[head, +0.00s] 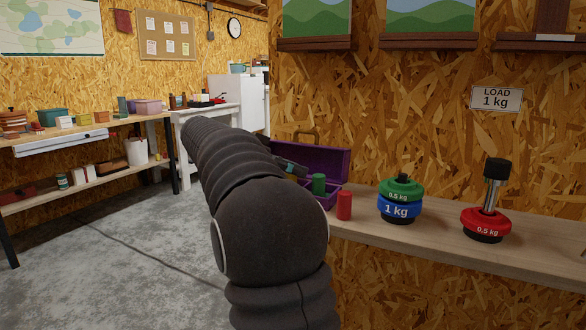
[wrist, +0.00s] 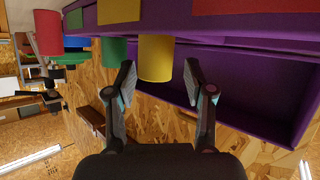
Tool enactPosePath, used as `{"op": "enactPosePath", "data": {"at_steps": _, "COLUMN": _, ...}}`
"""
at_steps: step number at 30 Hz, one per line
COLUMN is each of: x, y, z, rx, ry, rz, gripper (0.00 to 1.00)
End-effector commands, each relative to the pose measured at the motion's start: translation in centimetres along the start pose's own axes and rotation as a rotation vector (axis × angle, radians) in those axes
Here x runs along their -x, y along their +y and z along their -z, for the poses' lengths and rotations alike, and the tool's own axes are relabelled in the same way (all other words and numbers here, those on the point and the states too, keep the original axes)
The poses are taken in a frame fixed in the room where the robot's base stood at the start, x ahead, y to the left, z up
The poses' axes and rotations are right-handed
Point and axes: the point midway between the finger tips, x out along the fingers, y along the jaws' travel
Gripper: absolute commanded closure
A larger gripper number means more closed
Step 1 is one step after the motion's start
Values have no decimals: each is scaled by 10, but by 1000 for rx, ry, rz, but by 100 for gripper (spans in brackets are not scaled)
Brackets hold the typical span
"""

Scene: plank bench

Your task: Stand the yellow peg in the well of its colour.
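The yellow peg (wrist: 156,58) shows in the wrist view between the fingertips of my gripper (wrist: 160,80). My gripper is open, with a gap between each finger and the peg. The head view does not show the yellow peg; my arm covers that area. The purple case (head: 330,163) stands open on the bench in the head view, partly behind my arm. In the wrist view the case (wrist: 270,95) carries a yellow patch (wrist: 118,10), a green patch (wrist: 75,19) and a red patch (wrist: 220,5). I cannot see into the wells.
Further right on the plank bench (head: 400,233) are stacked green and blue weights (head: 400,208) and a red weight with a post (head: 486,222).

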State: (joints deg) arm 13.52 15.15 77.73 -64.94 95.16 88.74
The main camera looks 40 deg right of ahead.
Motion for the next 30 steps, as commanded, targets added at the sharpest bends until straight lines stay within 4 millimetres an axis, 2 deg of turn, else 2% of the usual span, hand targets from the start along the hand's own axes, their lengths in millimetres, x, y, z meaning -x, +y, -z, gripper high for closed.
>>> {"op": "enactPosePath", "data": {"at_steps": 5, "x": 1, "y": 0, "z": 3, "rx": 0, "ry": 0, "rz": 0, "gripper": 47}}
{"op": "enactPosePath", "data": {"at_steps": 8, "x": 10, "y": 0, "z": 1, "rx": 0, "ry": 0, "rz": 1, "gripper": 47}}
{"op": "enactPosePath", "data": {"at_steps": 21, "x": 92, "y": -1, "z": 1, "rx": 1, "ry": 0, "rz": 2, "gripper": 47}}
{"op": "enactPosePath", "data": {"at_steps": 25, "x": 109, "y": 0, "z": 2, "rx": 1, "ry": 0, "rz": 2, "gripper": 47}}
{"op": "enactPosePath", "data": {"at_steps": 30, "x": 120, "y": 0, "z": 1, "rx": 1, "ry": 0, "rz": 0, "gripper": 47}}
